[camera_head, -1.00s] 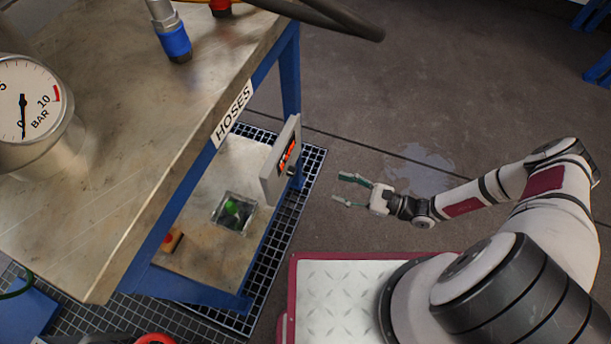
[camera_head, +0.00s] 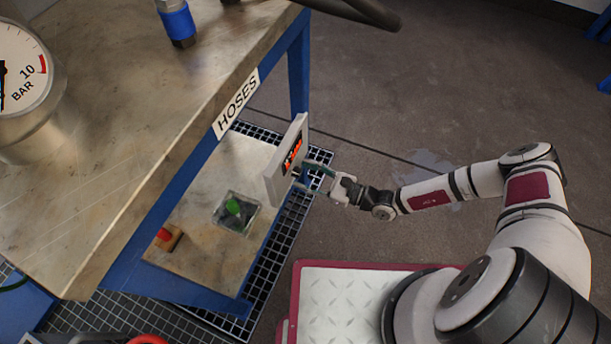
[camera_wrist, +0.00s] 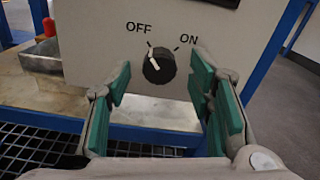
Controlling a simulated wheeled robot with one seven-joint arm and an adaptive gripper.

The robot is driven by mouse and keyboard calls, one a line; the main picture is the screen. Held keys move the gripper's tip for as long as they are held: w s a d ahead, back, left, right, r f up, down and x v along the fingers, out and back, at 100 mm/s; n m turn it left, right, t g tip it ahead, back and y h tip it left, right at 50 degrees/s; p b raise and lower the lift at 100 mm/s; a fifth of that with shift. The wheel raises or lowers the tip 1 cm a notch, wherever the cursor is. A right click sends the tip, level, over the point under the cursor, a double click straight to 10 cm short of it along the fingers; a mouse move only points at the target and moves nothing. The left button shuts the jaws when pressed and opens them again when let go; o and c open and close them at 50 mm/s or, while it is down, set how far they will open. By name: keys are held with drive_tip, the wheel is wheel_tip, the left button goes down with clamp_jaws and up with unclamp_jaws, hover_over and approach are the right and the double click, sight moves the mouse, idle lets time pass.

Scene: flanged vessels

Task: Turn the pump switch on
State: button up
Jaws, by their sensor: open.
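The pump switch is a black rotary knob (camera_wrist: 159,66) on a light grey panel, with OFF printed to its upper left and ON to its upper right. Its white pointer mark points up and left, toward OFF. My gripper (camera_wrist: 160,98) is open, its green-padded fingers on either side below and in front of the knob, apart from it. In the head view the grey switch box (camera_head: 287,160) stands at the edge of the lower shelf, and my gripper (camera_head: 316,178) is at its right side. The knob itself is hard to make out there.
A bench with a HOSES label (camera_head: 236,103) overhangs the lower shelf. On the shelf are a clear tray with a green item (camera_head: 233,207) and a red button on a wooden block (camera_head: 164,236). A pressure gauge (camera_head: 20,75) is on the bench.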

drive_tip(key=shift+w+a, duration=0.1)
drive_tip(key=shift+a, duration=0.15)
clamp_jaws()
drive_tip(key=shift+m, duration=7.9)
